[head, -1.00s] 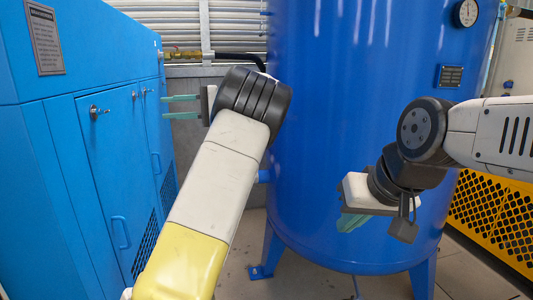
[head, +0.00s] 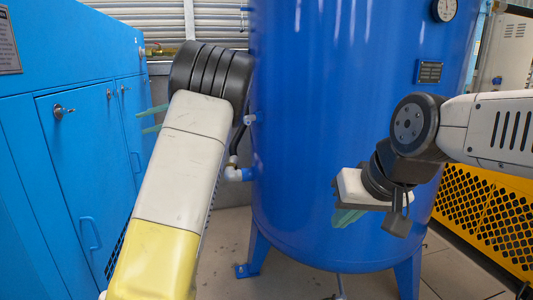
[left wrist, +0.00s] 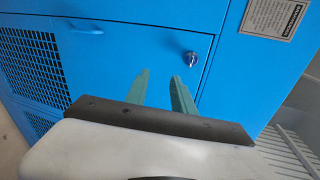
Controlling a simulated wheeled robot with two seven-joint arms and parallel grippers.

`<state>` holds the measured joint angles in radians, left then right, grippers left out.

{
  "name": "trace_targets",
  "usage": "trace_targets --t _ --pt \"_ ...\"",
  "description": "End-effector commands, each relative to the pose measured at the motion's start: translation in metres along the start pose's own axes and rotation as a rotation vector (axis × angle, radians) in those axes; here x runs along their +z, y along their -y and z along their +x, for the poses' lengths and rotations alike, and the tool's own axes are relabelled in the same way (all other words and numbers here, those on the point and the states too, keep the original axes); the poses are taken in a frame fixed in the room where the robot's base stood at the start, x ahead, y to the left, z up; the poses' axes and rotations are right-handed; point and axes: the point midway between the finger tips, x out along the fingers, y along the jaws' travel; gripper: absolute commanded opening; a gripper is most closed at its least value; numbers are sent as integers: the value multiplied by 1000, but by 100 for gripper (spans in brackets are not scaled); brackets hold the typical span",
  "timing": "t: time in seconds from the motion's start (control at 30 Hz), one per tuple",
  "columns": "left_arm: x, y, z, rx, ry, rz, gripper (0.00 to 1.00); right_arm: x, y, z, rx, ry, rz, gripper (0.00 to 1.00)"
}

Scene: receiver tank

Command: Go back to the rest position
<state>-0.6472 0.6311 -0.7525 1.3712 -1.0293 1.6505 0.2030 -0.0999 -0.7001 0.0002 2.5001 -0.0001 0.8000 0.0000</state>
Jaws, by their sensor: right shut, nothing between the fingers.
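My left gripper (head: 141,121) is in front of the blue cabinet (head: 75,190), at the left of the head view. Its two green fingers point left and stand apart, with nothing between them. In the left wrist view its fingers (left wrist: 159,76) are also apart, in front of the blue cabinet door, with the round lock (left wrist: 191,59) just to their right. My right gripper (head: 347,217) is in front of the lower part of the blue tank (head: 320,120). Its green fingers point down and left, close together, and are partly hidden by its own body.
The tank stands on legs in the middle, with a gauge (head: 444,9) at its upper right and a pipe fitting (head: 238,173) at its left. A yellow perforated panel (head: 490,217) is at the right. Grey floor (head: 215,240) shows between cabinet and tank.

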Motion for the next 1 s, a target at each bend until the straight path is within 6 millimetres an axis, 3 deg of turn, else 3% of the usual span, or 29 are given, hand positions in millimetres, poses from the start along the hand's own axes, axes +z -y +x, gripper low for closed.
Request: trace_targets --t 0.3,0.47,0.7,1.0 --pt "32 -52 50 374 -65 86 30 0 0 0 0 0 0 0" --pt "69 -93 55 678 -159 112 30 0 0 0 0 0 0 0" --pt "143 -135 13 1096 -365 70 30 0 0 0 0 0 0 0" --pt "239 -159 -54 1415 -623 -91 30 0 0 0 0 0 0 0"
